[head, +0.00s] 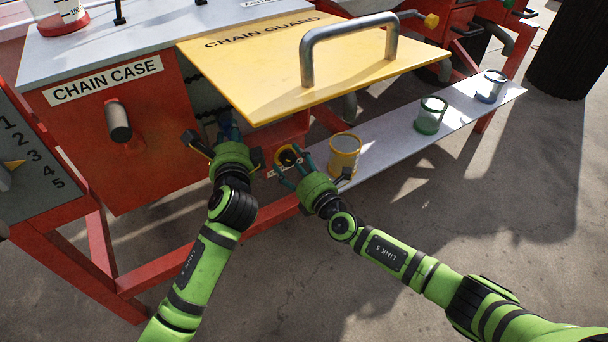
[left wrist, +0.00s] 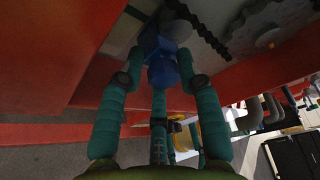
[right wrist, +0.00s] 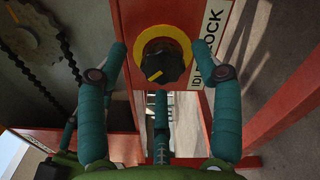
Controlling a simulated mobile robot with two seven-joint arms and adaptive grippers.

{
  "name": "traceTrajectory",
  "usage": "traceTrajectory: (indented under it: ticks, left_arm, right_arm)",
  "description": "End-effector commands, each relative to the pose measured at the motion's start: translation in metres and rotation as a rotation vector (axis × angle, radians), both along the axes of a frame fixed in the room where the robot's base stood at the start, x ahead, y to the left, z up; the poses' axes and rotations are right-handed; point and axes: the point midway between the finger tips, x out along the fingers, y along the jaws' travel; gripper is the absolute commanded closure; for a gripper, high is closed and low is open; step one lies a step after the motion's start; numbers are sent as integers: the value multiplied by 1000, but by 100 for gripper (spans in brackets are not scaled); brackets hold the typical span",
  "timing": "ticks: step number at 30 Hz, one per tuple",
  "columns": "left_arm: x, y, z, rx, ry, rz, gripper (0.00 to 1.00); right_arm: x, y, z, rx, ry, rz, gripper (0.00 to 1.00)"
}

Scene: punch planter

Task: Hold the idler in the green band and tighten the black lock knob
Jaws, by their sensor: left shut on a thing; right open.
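The black lock knob (right wrist: 163,66), with a yellow pointer mark, sits on a yellow ring (right wrist: 142,45) beside a partly hidden "LOCK" label (right wrist: 210,40). My right gripper (right wrist: 160,52) is open, with its fingers on either side of the knob; I cannot tell if they touch it. The knob also shows in the head view (head: 288,157). My left gripper (head: 227,136) is shut on a blue idler handle (left wrist: 164,68) under the chain guard. A grey round part and black chain (left wrist: 205,35) lie beyond it. The green band is not visible in these views.
The red chain case (head: 150,160) stands left. A pale shelf (head: 390,155) holds a yellow-banded cup (head: 344,155), a green cup (head: 430,115) and a blue-banded cup (head: 491,87).

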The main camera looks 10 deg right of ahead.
Motion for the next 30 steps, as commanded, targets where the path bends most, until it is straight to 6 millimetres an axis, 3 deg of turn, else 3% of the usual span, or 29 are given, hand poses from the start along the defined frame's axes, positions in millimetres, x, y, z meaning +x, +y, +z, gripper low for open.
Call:
traceTrajectory:
  ticks: [15,21,30]
  left_arm:
    - [0,-5,2,-7,-6,-12,100]
    - [0,-5,2,-6,-6,-12,100]
    - [0,-5,2,-6,-6,-12,100]
  right_arm:
    - [-89,-36,1,-2,-3,0,34]
    - [-103,-42,2,0,-4,1,34]
    - [-104,-42,3,0,-5,1,34]
